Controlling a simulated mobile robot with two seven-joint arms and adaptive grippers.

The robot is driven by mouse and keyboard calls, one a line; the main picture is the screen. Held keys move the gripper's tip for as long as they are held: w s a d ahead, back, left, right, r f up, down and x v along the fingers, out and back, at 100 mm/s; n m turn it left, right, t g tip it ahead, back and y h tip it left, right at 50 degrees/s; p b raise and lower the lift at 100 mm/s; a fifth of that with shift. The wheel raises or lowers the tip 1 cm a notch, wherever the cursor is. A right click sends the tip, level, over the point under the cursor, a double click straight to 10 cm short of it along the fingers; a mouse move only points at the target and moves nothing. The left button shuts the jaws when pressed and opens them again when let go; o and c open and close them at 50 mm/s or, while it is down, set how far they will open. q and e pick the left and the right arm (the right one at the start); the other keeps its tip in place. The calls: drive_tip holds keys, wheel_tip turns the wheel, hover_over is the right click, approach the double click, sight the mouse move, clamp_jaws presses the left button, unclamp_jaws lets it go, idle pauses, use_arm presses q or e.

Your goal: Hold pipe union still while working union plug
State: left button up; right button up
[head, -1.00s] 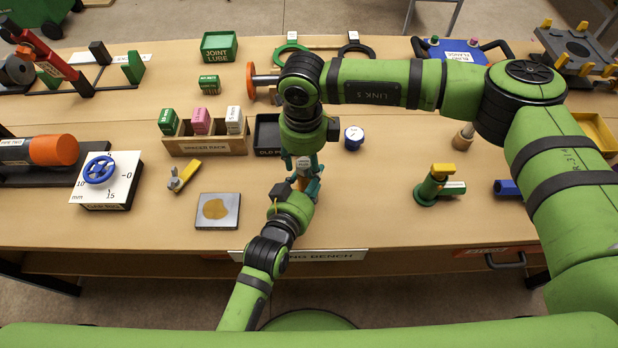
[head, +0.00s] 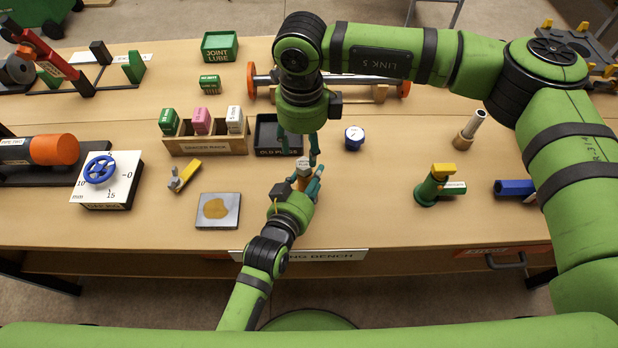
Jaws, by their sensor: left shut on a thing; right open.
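The pipe union (head: 304,175) is a small tan piece with a pale label at the front middle of the bench. My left gripper (head: 306,187) is shut on it from the front, and its teal fingers and wrist hide most of the union. My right gripper (head: 299,150) hangs just behind and above the union with its fingers spread. I see nothing between them. I cannot make out the union plug as a separate part. A black tray marked for old plugs (head: 262,136) stands just behind, partly covered by the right gripper, and its inside looks dark.
A wooden rack with several boxes (head: 205,147) stands left. A yellow-handled tool (head: 185,175) and a grey plate (head: 217,211) lie front left. A green stand (head: 434,185) is at right. Bench between jar and stand is clear.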

wheel_tip(320, 180, up, 12)
idle(0.6)
drive_tip(key=m, duration=1.2)
hover_over(304, 163)
wheel_tip(304, 163, down, 8)
drive_tip(key=shift+a+f+m+h, duration=0.3)
drive_tip(key=shift+f+m, duration=0.35)
drive_tip(key=shift+m, duration=0.15)
drive_tip(key=shift+d+f, duration=0.15)
drive_tip(key=shift+f, duration=2)
drive_tip(key=shift+d+f, duration=0.1)
drive_tip(key=shift+f, duration=2.05)
